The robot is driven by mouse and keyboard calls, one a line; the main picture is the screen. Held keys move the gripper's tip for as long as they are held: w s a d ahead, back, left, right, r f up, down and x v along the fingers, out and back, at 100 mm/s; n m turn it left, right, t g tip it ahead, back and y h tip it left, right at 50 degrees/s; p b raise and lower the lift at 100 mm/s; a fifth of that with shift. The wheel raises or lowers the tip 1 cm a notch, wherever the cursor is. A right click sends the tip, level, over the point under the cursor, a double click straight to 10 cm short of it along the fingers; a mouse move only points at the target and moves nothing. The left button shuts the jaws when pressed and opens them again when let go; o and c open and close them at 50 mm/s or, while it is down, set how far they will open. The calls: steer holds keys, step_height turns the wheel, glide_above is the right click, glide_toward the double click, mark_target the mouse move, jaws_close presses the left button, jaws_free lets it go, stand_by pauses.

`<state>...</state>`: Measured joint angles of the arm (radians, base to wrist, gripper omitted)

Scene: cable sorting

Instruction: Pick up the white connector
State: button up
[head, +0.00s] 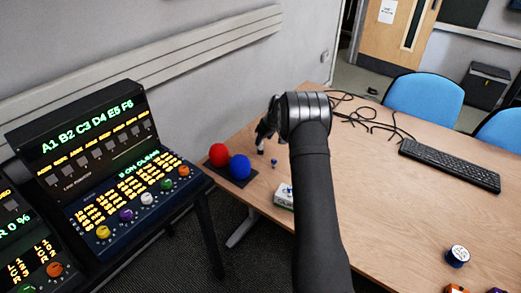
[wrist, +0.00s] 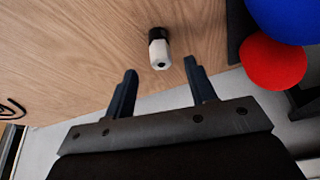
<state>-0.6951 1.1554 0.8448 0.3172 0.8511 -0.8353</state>
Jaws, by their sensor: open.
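The white connector (wrist: 159,53) lies on the wooden table in the wrist view, with a black section at its far end. My gripper (wrist: 160,78) is open, and its two dark fingers point toward the connector. The connector shows just beyond the fingertips, between their lines, with nothing held. In the head view my gripper (head: 262,138) is at the left part of the table, partly hidden by my own arm. A small pale and dark piece shows just below it there, too small to identify surely.
A red ball (head: 219,154) and a blue ball (head: 239,167) sit on a dark base close to my gripper. Black cables (head: 365,118) lie behind my arm. A keyboard (head: 449,165) lies at the right. A control console (head: 110,160) stands left of the table.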

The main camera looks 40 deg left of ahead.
mark_target(260, 148)
steer(key=shift+a+x, duration=0.2)
steer(key=shift+x, duration=3.5)
steer(key=shift+r, duration=0.15)
steer(key=shift+c, duration=0.2)
steer(key=c, duration=1)
